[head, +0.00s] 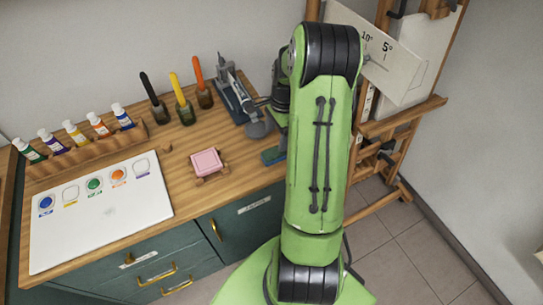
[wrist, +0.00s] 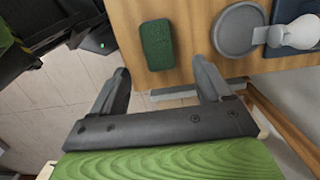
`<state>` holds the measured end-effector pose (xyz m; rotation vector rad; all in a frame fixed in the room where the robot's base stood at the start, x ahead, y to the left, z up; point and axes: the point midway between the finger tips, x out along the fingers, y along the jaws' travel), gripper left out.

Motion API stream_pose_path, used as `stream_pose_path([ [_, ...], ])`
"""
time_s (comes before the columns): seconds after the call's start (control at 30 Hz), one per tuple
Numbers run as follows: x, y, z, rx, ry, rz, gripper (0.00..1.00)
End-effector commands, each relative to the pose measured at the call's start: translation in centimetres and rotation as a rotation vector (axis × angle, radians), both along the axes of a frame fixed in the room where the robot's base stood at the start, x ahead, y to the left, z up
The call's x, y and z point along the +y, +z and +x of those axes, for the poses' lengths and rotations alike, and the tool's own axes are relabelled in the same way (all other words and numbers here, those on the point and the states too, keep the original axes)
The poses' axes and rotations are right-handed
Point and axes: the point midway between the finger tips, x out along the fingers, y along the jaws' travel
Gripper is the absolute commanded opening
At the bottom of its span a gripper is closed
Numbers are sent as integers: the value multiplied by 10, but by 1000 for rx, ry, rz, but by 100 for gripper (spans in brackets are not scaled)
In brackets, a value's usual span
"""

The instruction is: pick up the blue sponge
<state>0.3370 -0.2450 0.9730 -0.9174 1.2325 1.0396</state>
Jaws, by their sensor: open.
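No clearly blue sponge shows. A dark green, sponge-like block (wrist: 156,45) lies flat on the wooden top near its edge in the wrist view. In the head view a dark teal-green piece (head: 272,156), apparently the same block, shows at the counter's front edge, partly hidden by my arm. My gripper (wrist: 161,75) is open and empty, its two fingers spread below the block in the wrist view, apart from it. In the head view my arm hides the gripper.
A pink block (head: 206,160) sits on a small wooden stand. A grey round plate (wrist: 238,30) belonging to a device is close to the green block. A wooden easel (head: 385,140) is right.

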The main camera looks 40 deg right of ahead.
Motion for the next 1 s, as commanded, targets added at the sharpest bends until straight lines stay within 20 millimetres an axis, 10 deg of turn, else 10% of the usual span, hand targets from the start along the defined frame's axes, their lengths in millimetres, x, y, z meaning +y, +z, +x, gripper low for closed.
stream_pose_path([
  [0.4, 11, -66, 1, 1, 3, 1, 78],
  [0.67, 11, -72, 1, -1, 3, -1, 78],
  [1.0, 11, -71, 2, -1, 3, -1, 29],
])
